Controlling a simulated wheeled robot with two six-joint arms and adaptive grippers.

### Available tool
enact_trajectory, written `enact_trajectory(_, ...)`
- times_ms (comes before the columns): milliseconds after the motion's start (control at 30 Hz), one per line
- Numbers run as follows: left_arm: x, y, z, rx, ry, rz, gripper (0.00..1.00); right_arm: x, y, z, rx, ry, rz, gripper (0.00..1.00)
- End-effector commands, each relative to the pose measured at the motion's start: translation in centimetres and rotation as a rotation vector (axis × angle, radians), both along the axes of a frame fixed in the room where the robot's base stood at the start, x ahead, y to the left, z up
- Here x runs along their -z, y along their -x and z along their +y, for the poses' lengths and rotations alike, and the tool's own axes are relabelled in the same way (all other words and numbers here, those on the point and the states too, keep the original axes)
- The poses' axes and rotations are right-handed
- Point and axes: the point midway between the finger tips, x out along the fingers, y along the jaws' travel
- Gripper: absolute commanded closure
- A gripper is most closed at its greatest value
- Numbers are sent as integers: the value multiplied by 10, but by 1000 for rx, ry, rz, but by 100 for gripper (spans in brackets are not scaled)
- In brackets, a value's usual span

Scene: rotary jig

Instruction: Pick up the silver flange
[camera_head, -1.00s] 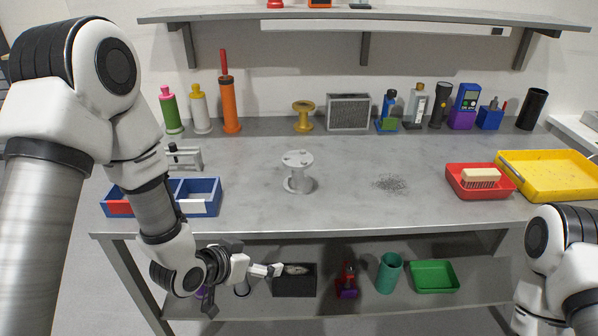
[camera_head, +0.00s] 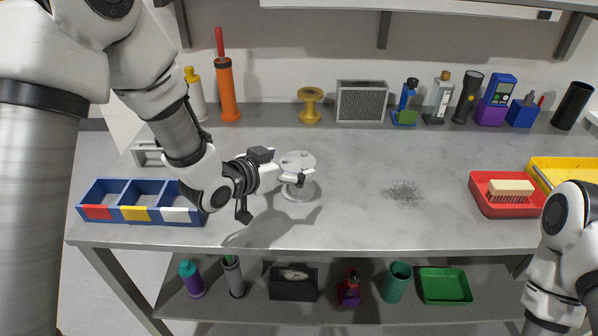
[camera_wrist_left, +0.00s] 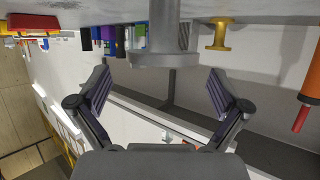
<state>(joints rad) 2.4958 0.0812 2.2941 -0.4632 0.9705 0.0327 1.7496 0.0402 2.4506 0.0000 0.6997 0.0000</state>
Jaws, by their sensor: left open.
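The silver flange (camera_head: 298,160) stands upright on the grey workbench (camera_head: 345,225), left of the middle. It has a round top disc with holes, a stem and a wider base. My left gripper (camera_head: 284,170) is at the flange's left side, close to it, and partly covers its stem. In the left wrist view, which is upside down, the flange (camera_wrist_left: 163,58) shows between and beyond the two spread fingers (camera_wrist_left: 160,92). The left gripper is open and empty; whether it touches the flange I cannot tell. My right gripper is out of view.
A blue three-part bin (camera_head: 128,215) lies at the left front edge. A yellow spool (camera_head: 311,105) and a grey vented box (camera_head: 361,103) stand behind. Dark shavings (camera_head: 402,193) lie to the right, and a red tray (camera_head: 505,208) farther right. The front middle is clear.

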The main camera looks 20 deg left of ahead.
Motion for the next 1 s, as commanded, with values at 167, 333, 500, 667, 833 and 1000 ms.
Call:
enact_trajectory(167, 13, -25, -9, 0, -1, 1, 0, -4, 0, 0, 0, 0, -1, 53)
enact_trajectory(333, 15, -29, -11, 0, 0, 1, 0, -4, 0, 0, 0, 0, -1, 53)
enact_trajectory(500, 15, -29, -11, 0, 0, 1, 35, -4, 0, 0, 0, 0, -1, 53)
enact_trajectory(667, 15, -29, -11, 0, 0, 0, 64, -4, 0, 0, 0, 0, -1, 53)
enact_trajectory(833, 15, -28, -11, 0, 0, 1, 65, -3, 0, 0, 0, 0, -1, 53)
enact_trajectory(1000, 10, -28, -11, 0, 0, 0, 65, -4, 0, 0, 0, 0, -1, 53)
